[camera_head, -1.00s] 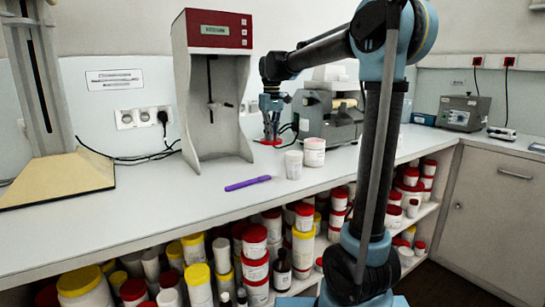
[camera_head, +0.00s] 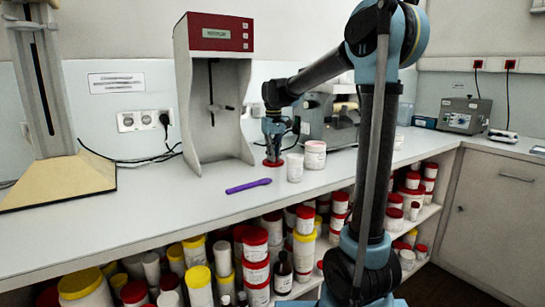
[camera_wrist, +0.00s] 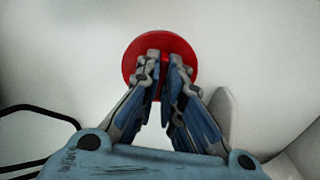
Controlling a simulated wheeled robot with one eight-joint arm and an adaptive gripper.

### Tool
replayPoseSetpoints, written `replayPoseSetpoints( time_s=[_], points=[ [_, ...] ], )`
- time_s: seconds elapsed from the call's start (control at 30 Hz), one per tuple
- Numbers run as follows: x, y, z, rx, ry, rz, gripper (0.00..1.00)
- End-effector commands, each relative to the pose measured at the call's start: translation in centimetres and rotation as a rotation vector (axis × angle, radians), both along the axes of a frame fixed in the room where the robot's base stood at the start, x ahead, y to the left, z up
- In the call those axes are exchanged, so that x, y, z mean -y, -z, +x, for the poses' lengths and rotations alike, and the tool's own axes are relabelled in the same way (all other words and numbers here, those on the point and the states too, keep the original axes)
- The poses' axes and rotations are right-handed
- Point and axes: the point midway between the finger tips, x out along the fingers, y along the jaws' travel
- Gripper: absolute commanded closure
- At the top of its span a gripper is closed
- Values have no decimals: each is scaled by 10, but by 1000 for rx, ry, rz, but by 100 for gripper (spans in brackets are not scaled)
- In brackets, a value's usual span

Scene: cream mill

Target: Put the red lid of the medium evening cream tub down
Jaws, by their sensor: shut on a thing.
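The red lid (camera_head: 272,163) is in the fingers of my gripper (camera_head: 272,146), left of the white tubs and right of the foot of the mixer. It is at or just above the white worktop; I cannot tell whether it touches. In the wrist view the round lid (camera_wrist: 135,65) shows flat beyond my gripper (camera_wrist: 164,62), whose fingers are closed together over its middle. An open-looking white tub (camera_head: 294,167) without a lid stands just right of the lid. I cannot read its label.
A tub with a pinkish top (camera_head: 315,154) stands behind the white tub. A purple spatula (camera_head: 248,186) lies in front. The red-topped mixer (camera_head: 213,85) stands at left, a grey machine (camera_head: 330,122) behind right. The counter's front left is clear. Shelves below hold several tubs.

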Motion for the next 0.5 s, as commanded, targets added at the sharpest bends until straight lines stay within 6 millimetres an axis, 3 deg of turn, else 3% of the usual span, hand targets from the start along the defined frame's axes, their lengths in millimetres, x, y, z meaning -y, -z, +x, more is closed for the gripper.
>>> replayPoseSetpoints(
  time_s=[0.03, 0.1, 0.13, 0.5],
  points=[
    [0, 1, 0, 0, 0, 0, 90],
    [0, 1, 0, 0, 0, 0, 74],
    [0, 1, 0, 0, 0, 0, 72],
    [-1, 0, 0, 0, -1, 0, 72]
  ],
)
